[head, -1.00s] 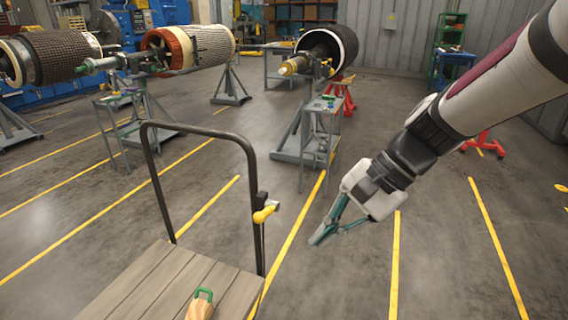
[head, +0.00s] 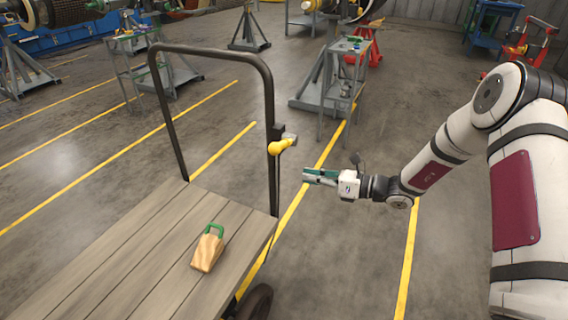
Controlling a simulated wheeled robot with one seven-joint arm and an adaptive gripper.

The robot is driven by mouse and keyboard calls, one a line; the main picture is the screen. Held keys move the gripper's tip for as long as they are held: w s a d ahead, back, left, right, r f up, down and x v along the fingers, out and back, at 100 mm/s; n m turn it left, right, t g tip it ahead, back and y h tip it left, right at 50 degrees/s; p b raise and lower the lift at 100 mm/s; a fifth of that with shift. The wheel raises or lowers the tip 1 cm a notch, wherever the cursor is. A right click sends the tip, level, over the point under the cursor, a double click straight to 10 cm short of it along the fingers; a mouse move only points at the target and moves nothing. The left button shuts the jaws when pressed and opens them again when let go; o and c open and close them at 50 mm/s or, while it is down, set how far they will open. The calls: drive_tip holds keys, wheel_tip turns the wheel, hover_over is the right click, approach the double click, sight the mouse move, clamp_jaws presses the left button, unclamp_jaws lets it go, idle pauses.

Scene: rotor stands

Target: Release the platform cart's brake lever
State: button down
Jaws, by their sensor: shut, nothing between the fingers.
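The platform cart (head: 130,250) stands at the lower left of the head view, with a wooden deck and a dark tubular handle (head: 212,49). The brake lever (head: 282,145) is yellow and sits on the handle's right upright, by a small grey and black mount. My gripper (head: 306,176) is shut and empty. It points left at the lever, a little to its right and lower in the picture, apart from it. How far apart they are in depth I cannot tell.
A tan block-like bag with a green handle (head: 208,248) lies on the deck. A dark wheel (head: 256,302) shows under the cart's right edge. Behind stand a grey side table (head: 345,46) and grey rotor stands (head: 325,90). Floor with yellow lines is clear around my gripper.

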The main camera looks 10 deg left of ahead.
sight(282, 143)
idle(0.3)
drive_tip(key=w+a+r+b, duration=0.2)
drive_tip(key=w+a, duration=0.2)
drive_tip(key=a, duration=0.4)
drive_tip(key=shift+a+r, duration=0.15)
drive_tip(key=shift+r, duration=0.05)
drive_tip(key=shift+r, duration=0.15)
idle(0.5)
drive_tip(key=shift+r+m+p, duration=0.2)
drive_tip(key=shift+m+p, duration=0.15)
drive_tip(key=shift+m, duration=0.05)
